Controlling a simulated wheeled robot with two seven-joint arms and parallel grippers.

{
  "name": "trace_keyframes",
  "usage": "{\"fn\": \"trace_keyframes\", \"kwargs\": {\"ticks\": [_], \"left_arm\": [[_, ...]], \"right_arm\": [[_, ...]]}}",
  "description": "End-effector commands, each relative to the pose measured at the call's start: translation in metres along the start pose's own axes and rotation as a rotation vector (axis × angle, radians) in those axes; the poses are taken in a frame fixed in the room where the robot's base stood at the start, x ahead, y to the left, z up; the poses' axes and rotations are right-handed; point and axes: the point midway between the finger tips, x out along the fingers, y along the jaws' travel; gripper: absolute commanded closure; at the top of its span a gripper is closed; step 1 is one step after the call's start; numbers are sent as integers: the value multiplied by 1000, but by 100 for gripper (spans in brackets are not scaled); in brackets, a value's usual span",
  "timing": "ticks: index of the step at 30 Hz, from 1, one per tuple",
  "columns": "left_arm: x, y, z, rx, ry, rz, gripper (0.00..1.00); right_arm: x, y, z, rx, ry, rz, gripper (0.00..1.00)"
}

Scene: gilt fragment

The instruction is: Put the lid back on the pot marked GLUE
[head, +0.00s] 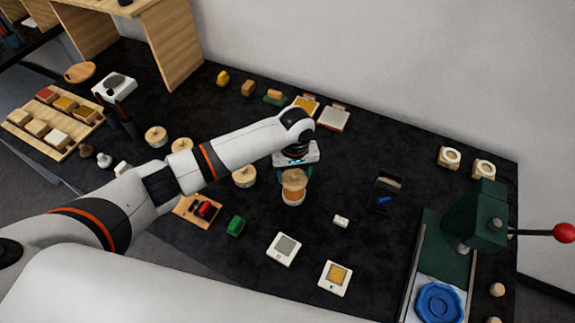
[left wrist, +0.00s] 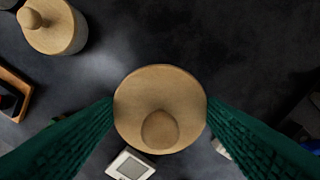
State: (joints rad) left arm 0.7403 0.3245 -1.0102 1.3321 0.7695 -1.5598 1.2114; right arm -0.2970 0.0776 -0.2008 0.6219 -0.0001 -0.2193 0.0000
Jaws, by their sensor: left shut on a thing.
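My left gripper (head: 294,171) is shut on a round wooden lid (head: 294,179) and points down over the middle of the dark table. In the left wrist view the lid (left wrist: 160,105) sits between the green finger pads, its knob toward the bottom of the picture. A wooden pot (head: 293,198) stands directly under the lid in the head view. I cannot tell whether the lid touches its rim or hangs just above, and I can read no GLUE mark. The wrist view has the pot hidden beneath the lid. My right gripper is not in view.
Other lidded pots stand left of it, the nearest being one wooden pot (head: 244,176). A green block (head: 235,226) and two square tiles (head: 284,248) (head: 335,278) lie in front. A green press (head: 488,218) with a red-knobbed lever stands right. The table right of the pot is fairly clear.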

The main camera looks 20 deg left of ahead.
Motion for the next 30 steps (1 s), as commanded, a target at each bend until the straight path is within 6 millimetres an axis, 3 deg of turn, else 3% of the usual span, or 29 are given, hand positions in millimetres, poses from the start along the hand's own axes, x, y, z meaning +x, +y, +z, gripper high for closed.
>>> {"fn": "trace_keyframes", "kwargs": {"ticks": [16,30], "left_arm": [[42,1,1,0,-1,1,58],[61,1,0,0,0,1,58]], "right_arm": [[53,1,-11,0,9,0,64],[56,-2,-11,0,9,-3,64]]}}
